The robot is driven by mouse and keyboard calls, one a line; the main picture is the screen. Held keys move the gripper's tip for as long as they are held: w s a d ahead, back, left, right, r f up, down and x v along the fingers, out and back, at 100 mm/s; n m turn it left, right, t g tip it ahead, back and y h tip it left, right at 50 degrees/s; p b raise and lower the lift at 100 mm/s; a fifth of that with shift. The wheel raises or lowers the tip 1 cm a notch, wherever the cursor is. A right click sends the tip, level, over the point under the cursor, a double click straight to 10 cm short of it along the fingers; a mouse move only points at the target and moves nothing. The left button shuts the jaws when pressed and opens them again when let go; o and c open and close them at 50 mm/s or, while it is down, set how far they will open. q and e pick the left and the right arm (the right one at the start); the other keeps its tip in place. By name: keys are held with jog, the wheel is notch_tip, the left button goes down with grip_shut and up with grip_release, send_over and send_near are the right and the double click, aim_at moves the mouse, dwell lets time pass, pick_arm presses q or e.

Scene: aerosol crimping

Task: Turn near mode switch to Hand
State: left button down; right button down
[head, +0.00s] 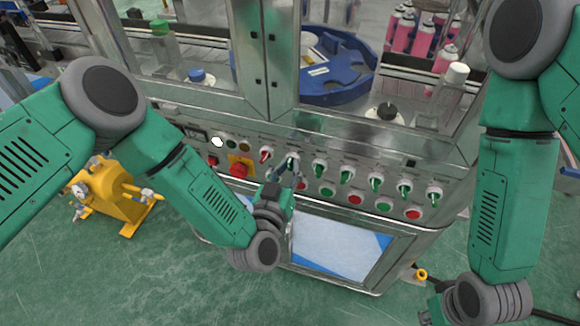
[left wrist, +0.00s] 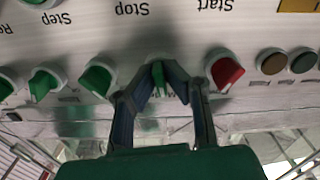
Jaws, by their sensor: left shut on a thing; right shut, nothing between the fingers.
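The control panel has a row of rotary switches. The green-handled switch (head: 292,160) second from the left, just right of the red-handled switch (head: 265,156), is at my left gripper (head: 286,176). In the left wrist view, upside down, the two fingers (left wrist: 163,92) are closed around the green handle (left wrist: 159,76), with the red switch (left wrist: 226,71) to its right. The label by the held switch is hidden or too small to read. My right gripper (head: 428,316) shows only partly at the bottom edge, away from the panel, shut and empty.
More green-handled switches (head: 346,175) continue to the right, with red and green push buttons (head: 355,199) below. A red emergency stop (head: 239,170) on a yellow plate is at the left. A yellow pump (head: 112,195) stands on the floor. Glass doors are above the panel.

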pick_arm(q)
jog(key=shift+s+f+n+b, duration=0.15)
jog(key=shift+n+b, duration=0.1)
jog(key=shift+n, duration=0.85)
jog(key=shift+s+f+n+b, duration=0.15)
jog(key=shift+n+b, duration=0.1)
jog(key=shift+n, duration=0.85)
jog(key=c, duration=1.7)
grip_release()
jog(key=shift+w, duration=0.1)
jog(key=shift+r, duration=0.1)
jog(key=shift+w, duration=0.1)
jog(key=shift+r, duration=0.1)
jog(key=v, duration=1.2)
